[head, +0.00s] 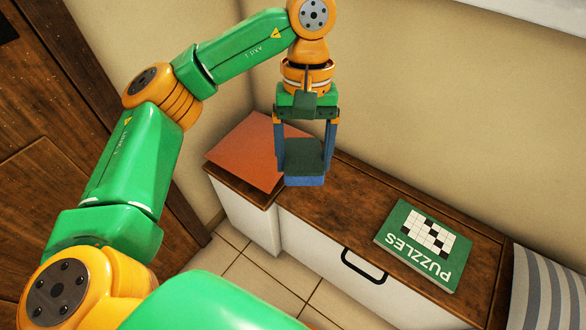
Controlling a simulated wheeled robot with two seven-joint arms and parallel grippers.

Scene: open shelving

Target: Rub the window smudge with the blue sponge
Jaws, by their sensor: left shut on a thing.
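My left gripper (305,160) points down in the upper middle of the head view. It is shut on the blue sponge (304,180), which has a dark green upper layer and a blue lower one. The sponge hangs between the two blue fingers, in front of the wooden bench top as seen from here. Its height above the bench is hard to tell. A white ledge (555,10) at the top right may be the window's sill. The window pane and the smudge are not in view. My right gripper is not in view.
A bench with a brown wooden top (345,205) and white fronts runs along the beige wall. An orange-red sheet (250,150) lies at its left end. A green puzzle book (425,245) lies further right, near a striped cushion (550,290). A brown door is at the left.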

